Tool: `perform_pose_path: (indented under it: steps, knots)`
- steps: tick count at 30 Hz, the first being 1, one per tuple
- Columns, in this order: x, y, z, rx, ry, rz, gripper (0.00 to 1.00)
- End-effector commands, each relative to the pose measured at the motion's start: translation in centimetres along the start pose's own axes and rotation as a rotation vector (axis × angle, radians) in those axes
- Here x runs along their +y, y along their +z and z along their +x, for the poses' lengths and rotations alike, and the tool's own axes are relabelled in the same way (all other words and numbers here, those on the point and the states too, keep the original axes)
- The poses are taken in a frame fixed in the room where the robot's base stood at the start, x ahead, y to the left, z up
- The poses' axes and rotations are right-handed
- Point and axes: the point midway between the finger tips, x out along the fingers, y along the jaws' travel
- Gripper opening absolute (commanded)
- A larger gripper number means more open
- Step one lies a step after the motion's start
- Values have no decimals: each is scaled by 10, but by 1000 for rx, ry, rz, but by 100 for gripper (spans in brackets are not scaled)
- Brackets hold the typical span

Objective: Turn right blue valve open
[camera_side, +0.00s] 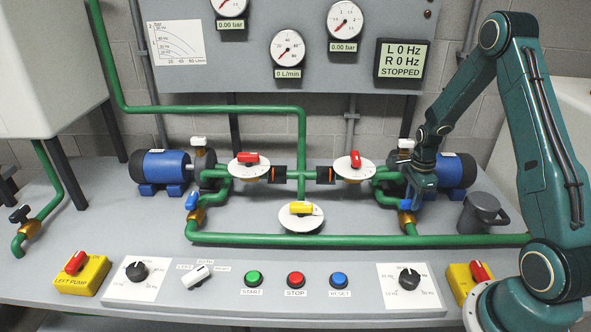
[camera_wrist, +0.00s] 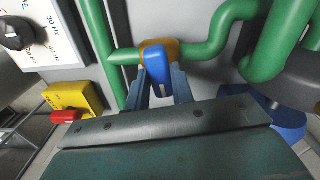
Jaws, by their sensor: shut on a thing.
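The right blue valve has a blue handle on a brass body and sits on a green pipe at the right of the bench. In the wrist view its handle (camera_wrist: 154,60) stands between my two fingers, and the brass body (camera_wrist: 173,48) shows behind it. The handle appears to lie across the short pipe, but its exact angle is hard to tell. In the side view my gripper (camera_side: 407,200) comes down over the valve from above and hides most of the handle; the brass body (camera_side: 406,218) shows below. My gripper is shut on the handle.
A blue motor (camera_side: 455,170) and a dark grey can-like part (camera_side: 483,213) stand close on the right. Green pipes (camera_side: 350,239) run around the valve. The left blue valve (camera_side: 191,201) is far off. The display (camera_side: 400,65) reads 0 Hz twice and STOPPED.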

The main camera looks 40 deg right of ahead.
Motion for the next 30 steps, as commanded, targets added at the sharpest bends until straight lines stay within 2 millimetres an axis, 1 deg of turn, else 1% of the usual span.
perform_pose_path:
  steps: [30]
  knots:
    - [0,1,-1,-1,-1,-936,1]
